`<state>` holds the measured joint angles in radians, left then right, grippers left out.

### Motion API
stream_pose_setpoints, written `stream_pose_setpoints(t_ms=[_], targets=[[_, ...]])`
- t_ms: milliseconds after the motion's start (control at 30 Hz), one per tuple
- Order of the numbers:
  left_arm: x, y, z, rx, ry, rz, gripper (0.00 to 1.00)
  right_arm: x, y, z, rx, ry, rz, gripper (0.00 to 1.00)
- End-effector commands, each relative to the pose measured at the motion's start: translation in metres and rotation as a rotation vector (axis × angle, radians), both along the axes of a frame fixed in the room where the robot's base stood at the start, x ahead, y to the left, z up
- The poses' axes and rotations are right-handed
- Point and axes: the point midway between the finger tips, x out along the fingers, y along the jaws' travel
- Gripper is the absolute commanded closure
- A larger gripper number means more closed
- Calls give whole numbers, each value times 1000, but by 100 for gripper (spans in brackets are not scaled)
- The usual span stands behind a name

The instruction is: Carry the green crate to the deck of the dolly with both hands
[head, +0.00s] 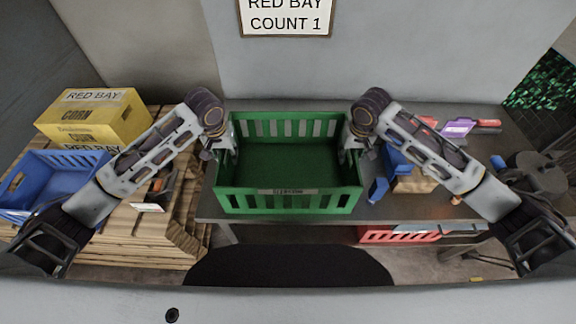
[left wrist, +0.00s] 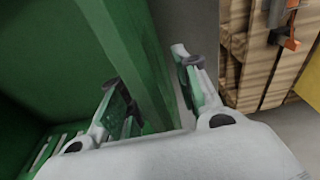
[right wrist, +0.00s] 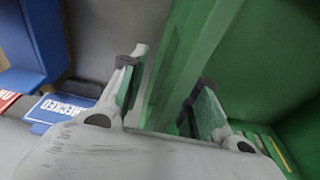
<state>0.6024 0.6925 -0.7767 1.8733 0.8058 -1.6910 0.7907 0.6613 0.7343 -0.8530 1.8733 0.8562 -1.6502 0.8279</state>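The green crate (head: 290,202) sits on a grey steel table (head: 420,207), in the middle of the head view. It looks empty and has a label on its near wall. My left gripper (head: 222,145) is at its left wall and my right gripper (head: 356,140) at its right wall. In the left wrist view the fingers (left wrist: 155,88) straddle the green wall, with a gap on the outer side. In the right wrist view the fingers (right wrist: 165,90) also straddle the wall with a gap outside. I cannot make out the dolly.
On the left, a wooden pallet stack (head: 150,235) holds a yellow corn box (head: 95,115) and a blue crate (head: 55,180). To the right on the table are a blue holder (head: 395,165) and a purple item (head: 457,127). A red crate (head: 385,236) is below. A wall stands behind.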

Motion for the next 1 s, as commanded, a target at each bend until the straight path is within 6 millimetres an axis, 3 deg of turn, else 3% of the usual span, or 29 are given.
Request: stream_pose_setpoints(t_ms=[400, 667, 1000], targets=[[1, 0, -5, 0, 0, 0, 68, 0, 0, -5, -1, 1, 0, 68], [1, 0, -4, 0, 0, 0, 100, 0, 0, -5, -1, 1, 0, 100], [1, 0, -4, 0, -1, 0, 100, 0, 0, -4, -1, 1, 0, 100]])
